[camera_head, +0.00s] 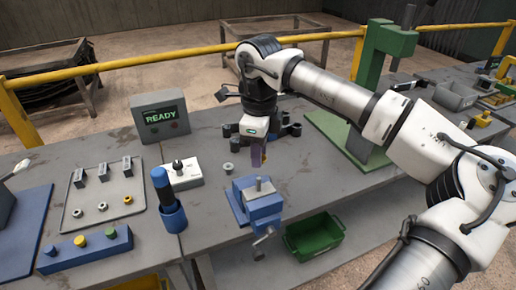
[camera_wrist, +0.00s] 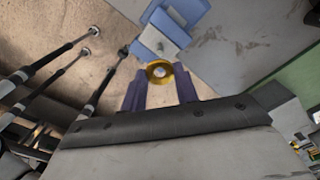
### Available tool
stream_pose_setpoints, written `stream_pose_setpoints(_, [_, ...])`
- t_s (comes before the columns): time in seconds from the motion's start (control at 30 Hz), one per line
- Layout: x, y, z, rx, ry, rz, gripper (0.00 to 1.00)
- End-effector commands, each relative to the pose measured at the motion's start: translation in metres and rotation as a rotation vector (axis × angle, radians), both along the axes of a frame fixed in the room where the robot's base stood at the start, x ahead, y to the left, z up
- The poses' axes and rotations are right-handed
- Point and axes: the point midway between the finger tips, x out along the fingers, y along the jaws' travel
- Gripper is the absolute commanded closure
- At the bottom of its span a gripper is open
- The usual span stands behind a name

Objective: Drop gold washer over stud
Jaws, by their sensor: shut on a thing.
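The gold washer (camera_wrist: 160,72) is held between the two purple fingers of my gripper (camera_wrist: 160,88), at their tips, with its round opening facing the wrist camera. In the head view my gripper (camera_head: 258,156) points down above the bench, behind the blue vise (camera_head: 262,207). The washer is too small there to make out clearly. A short upright grey post (camera_head: 258,184), which looks like the stud, stands on top of the vise. The vise also shows beyond the washer in the wrist view (camera_wrist: 178,14). The washer is apart from the vise and the post.
A white block with a dark knob (camera_head: 183,178), a small grey cylinder (camera_head: 228,168) and a blue cup (camera_head: 173,217) stand left of the vise. A tray (camera_head: 108,174) holds small parts. A green bin (camera_head: 314,237) is in front, and a green press (camera_head: 372,75) is right.

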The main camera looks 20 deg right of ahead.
Motion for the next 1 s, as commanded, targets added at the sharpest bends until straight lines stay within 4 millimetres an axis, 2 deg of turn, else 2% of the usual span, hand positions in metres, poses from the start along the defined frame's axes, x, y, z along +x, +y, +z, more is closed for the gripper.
stream_pose_setpoints(0.37, [0.0, 0.0, -0.002, 0.0, 0.0, -0.001, 0.84])
stream_pose_setpoints(0.8, [0.0, 0.0, -0.04, 0.0, 0.0, 0.0, 0.84])
stream_pose_setpoints(1.0, [0.0, 0.0, -0.051, 0.0, 0.0, -0.001, 0.84])
